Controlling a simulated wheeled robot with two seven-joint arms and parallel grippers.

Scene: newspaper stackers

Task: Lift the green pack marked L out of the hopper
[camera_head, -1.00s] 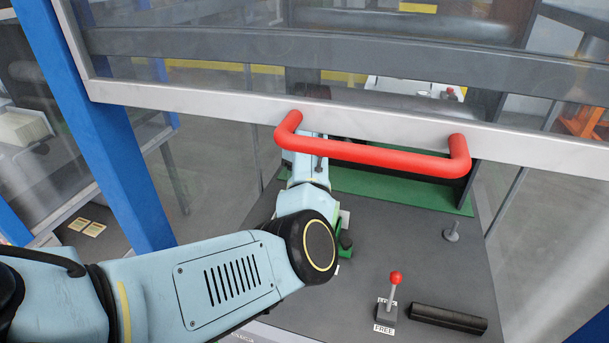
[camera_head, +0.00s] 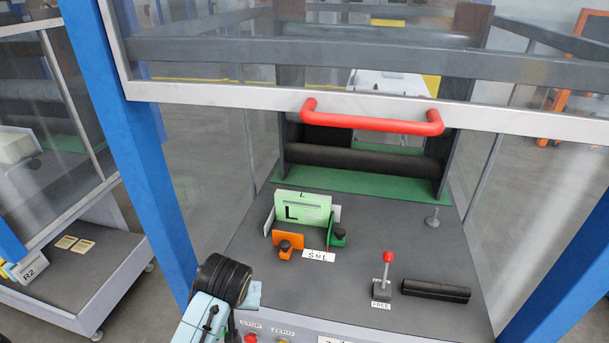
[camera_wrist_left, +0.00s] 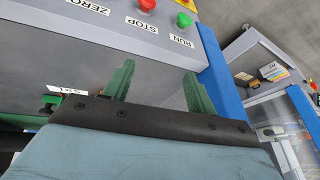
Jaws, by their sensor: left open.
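The green pack marked L (camera_head: 302,212) stands upright in the hopper on the grey deck. An orange guide (camera_head: 285,244) and a green guide (camera_head: 336,235), each with a black knob, stand at its front, and pale side plates flank it. A small "S M L" label (camera_head: 318,255) lies before them. My left arm is at the lower left of the head view, clear of the pack. Its gripper is largely hidden there. In the left wrist view my left gripper (camera_wrist_left: 158,72) has its green fingers apart and empty, near the front control panel.
The raised guard with its red handle (camera_head: 372,122) spans above the deck. Blue posts (camera_head: 140,150) stand at both sides. A red-knobbed lever (camera_head: 386,272) and a black bar (camera_head: 435,291) are right of the hopper. STOP and ZERO buttons line the front panel.

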